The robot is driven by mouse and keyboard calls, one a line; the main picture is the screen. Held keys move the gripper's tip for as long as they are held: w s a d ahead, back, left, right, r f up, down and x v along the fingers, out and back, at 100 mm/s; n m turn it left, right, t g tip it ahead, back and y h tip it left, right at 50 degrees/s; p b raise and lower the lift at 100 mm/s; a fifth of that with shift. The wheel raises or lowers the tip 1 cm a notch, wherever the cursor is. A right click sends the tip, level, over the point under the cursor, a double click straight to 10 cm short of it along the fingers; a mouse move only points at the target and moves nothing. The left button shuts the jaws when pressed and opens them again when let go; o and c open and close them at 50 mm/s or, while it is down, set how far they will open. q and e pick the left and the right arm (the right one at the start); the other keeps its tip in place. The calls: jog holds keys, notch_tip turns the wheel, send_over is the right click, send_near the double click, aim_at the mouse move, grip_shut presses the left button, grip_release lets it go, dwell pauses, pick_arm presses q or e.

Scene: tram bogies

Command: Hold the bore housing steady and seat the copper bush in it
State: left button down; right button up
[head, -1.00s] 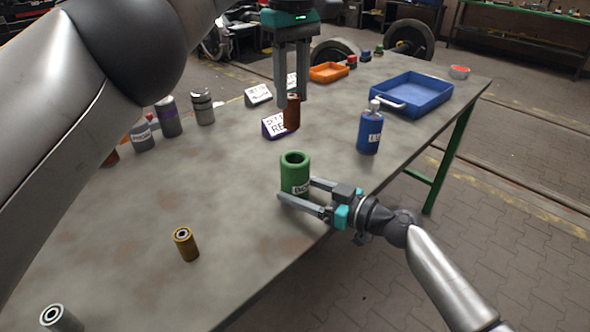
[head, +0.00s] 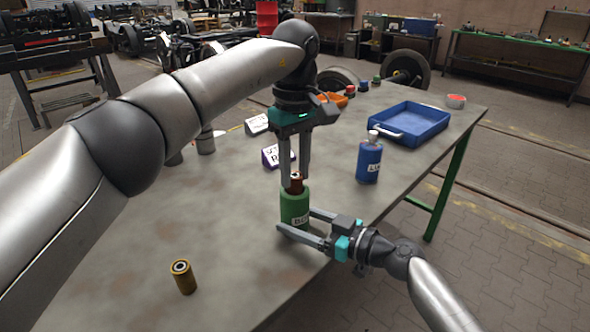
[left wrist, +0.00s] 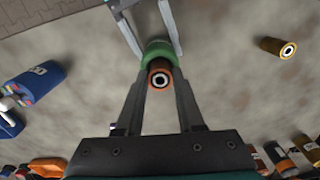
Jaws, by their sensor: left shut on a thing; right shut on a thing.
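The green bore housing (head: 293,210) stands upright near the table's right edge. My right gripper (head: 298,221) is shut on its lower body from the right. My left gripper (head: 296,184) points down over the housing and is shut on the copper bush (head: 297,180). The bush is upright at the housing's mouth, its lower part out of sight; I cannot tell how deep it sits in the bore. In the left wrist view the bush's ringed top (left wrist: 160,78) lies between the fingers, over the green housing (left wrist: 157,48), whose bore is covered.
A brass-coloured bush (head: 183,277) stands at the front left of the table. A blue bottle (head: 369,160) stands right of the housing, with a blue tray (head: 447,128) behind it. A purple-edged label stand (head: 272,157) is behind my left gripper.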

aim_at(295, 175)
pick_arm(q)
jog(key=shift+f, duration=0.25)
jog(key=c, duration=0.5)
grip_release()
notch_tip(295, 175, up, 12)
jog(key=shift+r, duration=0.15)
dwell(0.5)
pick_arm(e)
jog(key=o, duration=0.9)
jog(key=shift+o, duration=0.3)
